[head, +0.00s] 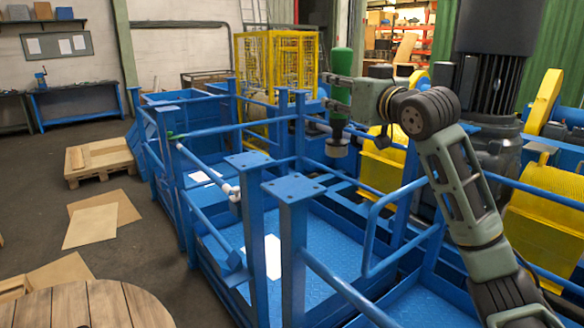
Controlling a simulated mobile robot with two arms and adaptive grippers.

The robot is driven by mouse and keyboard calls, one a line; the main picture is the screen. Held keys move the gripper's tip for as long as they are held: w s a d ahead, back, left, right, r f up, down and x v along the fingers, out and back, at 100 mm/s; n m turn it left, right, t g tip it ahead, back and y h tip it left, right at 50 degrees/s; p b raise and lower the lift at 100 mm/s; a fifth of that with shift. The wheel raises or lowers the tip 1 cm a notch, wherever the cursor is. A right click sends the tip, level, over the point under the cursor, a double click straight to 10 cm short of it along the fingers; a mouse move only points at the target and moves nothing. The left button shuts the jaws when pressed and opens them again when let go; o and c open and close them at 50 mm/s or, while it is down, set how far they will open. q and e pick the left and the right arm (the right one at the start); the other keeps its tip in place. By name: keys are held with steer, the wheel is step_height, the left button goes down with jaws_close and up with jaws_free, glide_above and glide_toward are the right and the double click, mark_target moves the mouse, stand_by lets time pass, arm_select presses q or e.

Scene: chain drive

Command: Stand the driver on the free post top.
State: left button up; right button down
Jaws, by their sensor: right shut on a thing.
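The driver is a tool with a green handle (342,63) and a grey lower end (337,147). It hangs about upright in the head view, above the blue frame. My right gripper (338,93) is shut around its middle, and the fingers hide part of it. Two blue posts stand in front, to the left of and below the driver. The nearer post top (293,188) and the farther post top (249,161) are flat square plates with nothing on them. The driver is apart from both. My left gripper is not in view.
Blue railings (345,285) and a blue platform floor (325,228) lie around the posts. A white tube (205,169) runs close to the farther post. Yellow drums (382,165) and dark machinery stand at right. A wooden spool top (85,306) is at front left.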

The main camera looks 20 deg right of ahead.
steer(key=w+a+f+p, duration=0.6)
steer(key=w+a+f, duration=0.1)
steer(key=f, duration=0.3)
steer(key=shift+a, duration=0.7)
steer(key=shift+f, duration=0.1)
steer(key=c, duration=1.7)
jaws_free()
steer(key=shift+w+f, duration=0.1)
steer(key=shift+f, duration=0.15)
steer(key=o, duration=0.4)
steer(key=shift+r, duration=0.15)
